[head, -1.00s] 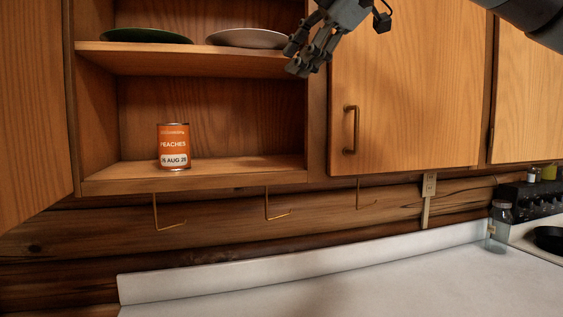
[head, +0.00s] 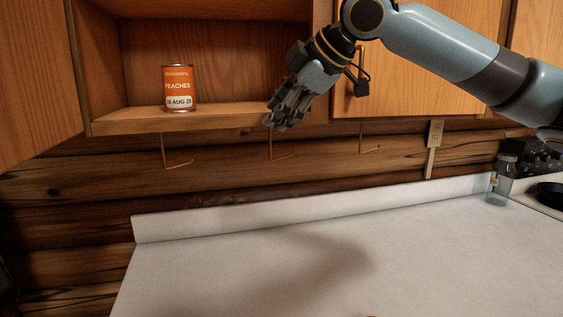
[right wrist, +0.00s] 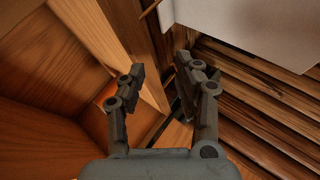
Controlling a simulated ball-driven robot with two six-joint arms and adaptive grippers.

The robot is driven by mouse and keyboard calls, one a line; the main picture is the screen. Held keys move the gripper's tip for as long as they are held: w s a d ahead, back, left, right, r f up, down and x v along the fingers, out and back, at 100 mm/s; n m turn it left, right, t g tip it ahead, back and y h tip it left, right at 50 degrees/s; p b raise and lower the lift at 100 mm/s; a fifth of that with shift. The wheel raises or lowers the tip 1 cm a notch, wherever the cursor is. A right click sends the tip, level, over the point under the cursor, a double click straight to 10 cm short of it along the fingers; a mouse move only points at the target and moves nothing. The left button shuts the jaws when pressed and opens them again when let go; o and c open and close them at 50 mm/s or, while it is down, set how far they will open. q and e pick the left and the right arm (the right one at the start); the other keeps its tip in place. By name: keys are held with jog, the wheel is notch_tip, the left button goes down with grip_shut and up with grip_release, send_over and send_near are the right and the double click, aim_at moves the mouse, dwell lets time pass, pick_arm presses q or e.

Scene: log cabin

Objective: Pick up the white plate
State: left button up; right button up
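The white plate is not in view in either current frame; the upper shelf lies above the top edge of the head view. My right gripper (head: 278,118) is at the right front edge of the lower cabinet shelf (head: 225,117), pointing down and to the left. In the right wrist view, its two fingers (right wrist: 163,88) stand apart with nothing between them, so it is open and empty. My left gripper is not in view.
An orange peaches can (head: 179,88) stands on the lower shelf, left of my right gripper. Hooks (head: 271,145) hang under the cabinet. A closed cabinet door (head: 400,85) is behind my right arm. The white counter (head: 230,270) below is largely clear. A glass jar (head: 501,180) stands at right.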

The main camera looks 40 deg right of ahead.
notch_tip(320, 180, down, 9)
jog(key=s+a+m, duration=0.1)
jog(key=shift+s+a+m+g, duration=0.3)
jog(key=shift+m+g, duration=0.1)
